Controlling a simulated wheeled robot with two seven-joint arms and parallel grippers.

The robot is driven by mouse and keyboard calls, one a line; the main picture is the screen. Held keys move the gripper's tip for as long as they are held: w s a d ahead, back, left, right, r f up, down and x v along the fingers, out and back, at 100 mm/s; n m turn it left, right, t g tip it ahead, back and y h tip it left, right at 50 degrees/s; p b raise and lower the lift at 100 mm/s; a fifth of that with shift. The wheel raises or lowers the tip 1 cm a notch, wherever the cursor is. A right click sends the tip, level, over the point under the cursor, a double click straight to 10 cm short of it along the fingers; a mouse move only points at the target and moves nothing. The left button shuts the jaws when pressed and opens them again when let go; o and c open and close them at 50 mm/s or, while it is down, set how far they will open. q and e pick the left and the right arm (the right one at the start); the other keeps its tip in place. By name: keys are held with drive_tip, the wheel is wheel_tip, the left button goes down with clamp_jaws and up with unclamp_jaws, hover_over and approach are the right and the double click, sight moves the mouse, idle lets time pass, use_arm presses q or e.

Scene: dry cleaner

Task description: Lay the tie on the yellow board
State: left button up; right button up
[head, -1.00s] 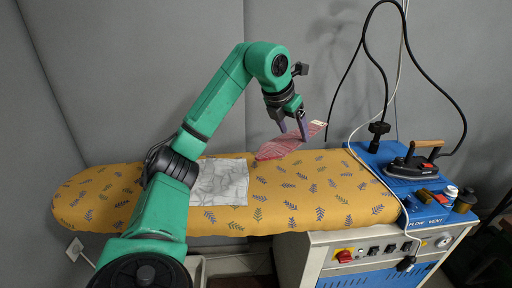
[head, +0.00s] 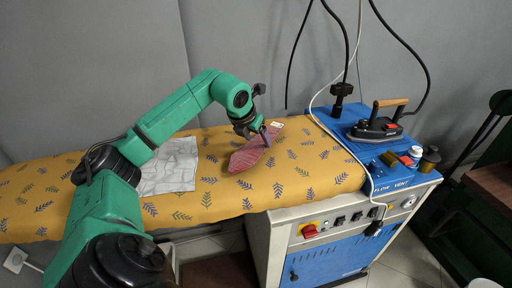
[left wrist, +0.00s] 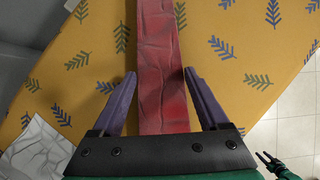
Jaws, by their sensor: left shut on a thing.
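The tie (head: 252,152) is red with a fine pattern and a small white label at its far end. It lies over the yellow board (head: 325,176), at or just above the cloth; I cannot tell whether it rests fully. My left gripper (head: 266,136) is shut on the tie near its labelled end. In the left wrist view the tie (left wrist: 162,85) runs between the two purple fingers of my left gripper (left wrist: 160,74), above the leaf-patterned yellow board (left wrist: 240,32). My right gripper (left wrist: 268,160) shows small at the lower right there, fingers apart.
A white marbled cloth (head: 170,166) lies on the board left of the tie. A blue station with an iron (head: 376,128), bottles (head: 415,153) and hanging cables stands right of the board. A grey wall (head: 235,60) is behind. The board's right part is clear.

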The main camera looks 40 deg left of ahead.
use_arm(q)
drive_tip(key=shift+s+f, duration=0.15)
drive_tip(key=shift+f, duration=1)
drive_tip(key=o, duration=1.2)
drive_tip(key=shift+o, duration=0.2)
drive_tip(key=shift+r, duration=0.15)
drive_tip(key=b+v, duration=0.1)
drive_tip(key=v, duration=1)
drive_tip(key=shift+s+r, duration=0.15)
drive_tip(key=shift+r, duration=0.2)
use_arm(e)
drive_tip(key=shift+s+a+f, duration=0.15)
drive_tip(key=shift+s+f, duration=0.35)
drive_tip(key=shift+f, duration=0.35)
use_arm(q)
drive_tip(key=shift+d, duration=0.1)
